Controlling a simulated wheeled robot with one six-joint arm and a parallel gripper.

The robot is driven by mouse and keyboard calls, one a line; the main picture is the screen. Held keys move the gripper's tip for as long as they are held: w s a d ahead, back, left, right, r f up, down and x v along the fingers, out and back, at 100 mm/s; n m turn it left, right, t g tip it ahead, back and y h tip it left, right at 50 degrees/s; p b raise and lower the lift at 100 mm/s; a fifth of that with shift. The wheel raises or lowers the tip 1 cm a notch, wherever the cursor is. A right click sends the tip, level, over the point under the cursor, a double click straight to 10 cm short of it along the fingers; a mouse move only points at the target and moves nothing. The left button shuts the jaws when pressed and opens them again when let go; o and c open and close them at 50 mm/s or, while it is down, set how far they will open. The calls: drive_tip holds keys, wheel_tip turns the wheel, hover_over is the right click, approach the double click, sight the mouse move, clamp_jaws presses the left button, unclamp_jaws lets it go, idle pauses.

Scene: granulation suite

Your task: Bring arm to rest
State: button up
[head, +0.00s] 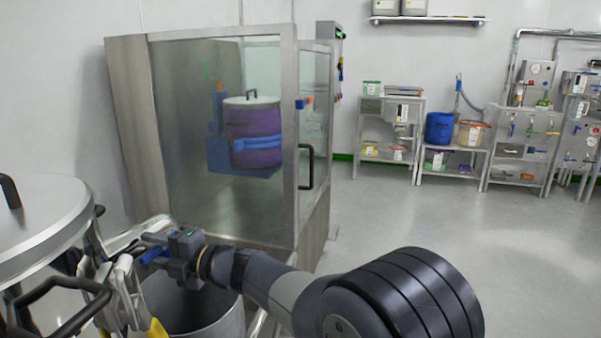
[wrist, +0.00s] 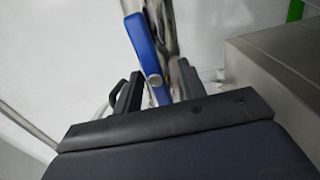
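My arm reaches out to the left in the head view, low in front of the glass-walled cabinet. My gripper (head: 148,244) is at its end, beside a steel frame and pipework. In the wrist view the two dark fingers (wrist: 157,92) stand apart, with a gap between them. A blue handle (wrist: 146,45) runs down to the space between the fingers; it looks clear of both. A blue part (head: 155,255) also shows at the gripper in the head view. I cannot tell whether anything touches the fingers.
A steel lidded vessel (head: 45,225) stands close on the left. A grey open bin (head: 195,310) is below the gripper. The glass cabinet (head: 185,120) with a purple drum (head: 252,133) inside stands behind. Shelves (head: 390,135) line the far wall. The floor (head: 430,220) to the right is clear.

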drive_tip(key=shift+d, duration=0.1)
idle(0.3)
drive_tip(key=shift+s+d, duration=0.1)
drive_tip(key=shift+d, duration=0.2)
drive_tip(key=p+v, duration=0.2)
drive_tip(key=v, duration=0.8)
drive_tip(key=b+x, duration=0.2)
drive_tip(key=x, duration=0.8)
drive_tip(key=shift+a+f+b, duration=0.1)
drive_tip(key=shift+a+b, duration=0.25)
drive_tip(key=shift+a, duration=0.05)
drive_tip(key=shift+r+m+p, duration=0.4)
drive_tip(key=shift+p, duration=0.45)
drive_tip(key=m+p, duration=0.2)
drive_tip(key=m, duration=0.1)
drive_tip(key=shift+d+r+p, duration=0.1)
drive_tip(key=shift+r+p, duration=0.05)
drive_tip(key=shift+p, duration=0.15)
drive_tip(key=shift+m+p, duration=1)
drive_tip(key=shift+m, duration=0.5)
